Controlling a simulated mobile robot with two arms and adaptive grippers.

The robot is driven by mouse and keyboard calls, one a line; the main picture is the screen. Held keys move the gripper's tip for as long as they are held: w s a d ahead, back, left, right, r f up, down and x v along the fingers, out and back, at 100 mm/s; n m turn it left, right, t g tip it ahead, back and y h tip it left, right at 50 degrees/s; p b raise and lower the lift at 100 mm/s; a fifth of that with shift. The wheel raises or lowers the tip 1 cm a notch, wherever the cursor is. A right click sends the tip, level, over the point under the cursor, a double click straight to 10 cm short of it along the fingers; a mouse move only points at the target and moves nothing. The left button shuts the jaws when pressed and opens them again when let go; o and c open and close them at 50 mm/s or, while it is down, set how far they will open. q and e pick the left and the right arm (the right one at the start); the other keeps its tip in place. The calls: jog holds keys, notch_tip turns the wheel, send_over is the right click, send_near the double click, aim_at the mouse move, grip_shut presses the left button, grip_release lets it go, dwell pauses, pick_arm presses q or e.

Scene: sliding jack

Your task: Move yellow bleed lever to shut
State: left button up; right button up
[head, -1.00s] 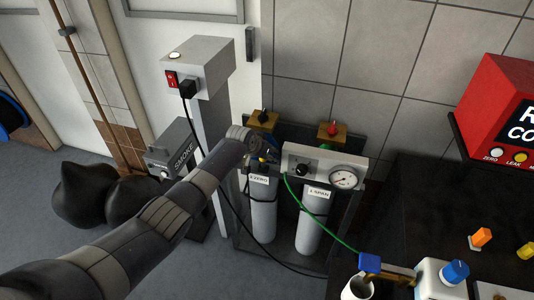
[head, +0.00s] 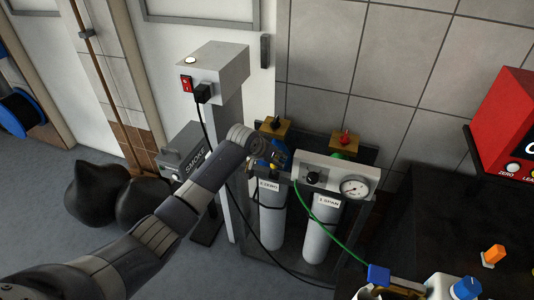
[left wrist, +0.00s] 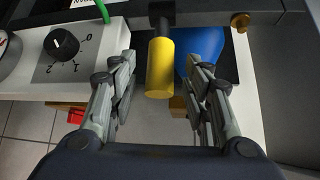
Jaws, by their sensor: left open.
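The yellow bleed lever (left wrist: 160,68) shows in the left wrist view as a yellow cylindrical grip on a dark stem. It lies between the two open fingers of my left gripper (left wrist: 160,92), with a gap on both sides. In the head view my left gripper (head: 279,157) is at the left end of the white regulator panel (head: 332,179), above the ZERO cylinder (head: 271,215). The lever is mostly hidden there. My right gripper is not seen.
A black knob (left wrist: 62,43) on a numbered dial and a blue part (left wrist: 205,50) flank the lever. The pressure gauge (head: 354,187) and green hose (head: 328,227) are to the right. The SPAN cylinder (head: 321,229) stands beside ZERO. A grey post (head: 229,130) stands left.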

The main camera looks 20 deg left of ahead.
pick_arm(q)
jog(key=shift+v, duration=2.9)
jog(key=s+a+f+g, duration=0.1)
jog(key=s+f, duration=0.6)
jog(key=f, duration=0.5)
jog(key=s+a+f+n+g+y, duration=0.1)
jog(key=s+a+f, duration=0.1)
jog(key=s+f, duration=0.85)
jog(key=s+a+f+g, duration=0.1)
jog(key=s+f, duration=0.3)
jog(key=f, duration=1)
jog(key=s+f+g, duration=0.1)
jog(key=s+f, duration=0.4)
jog(key=s, duration=0.8)
jog(key=s+d+f+g, duration=0.1)
jog(key=s+f, duration=0.4)
jog(key=s, duration=0.8)
jog(key=s+f+g, duration=0.1)
jog(key=s+f, duration=0.4)
jog(key=s, duration=0.8)
jog(key=shift+d+f+m+g+y, duration=0.2)
jog(key=shift+f+m+g+y, duration=0.05)
jog(key=shift+m+g+y, duration=0.15)
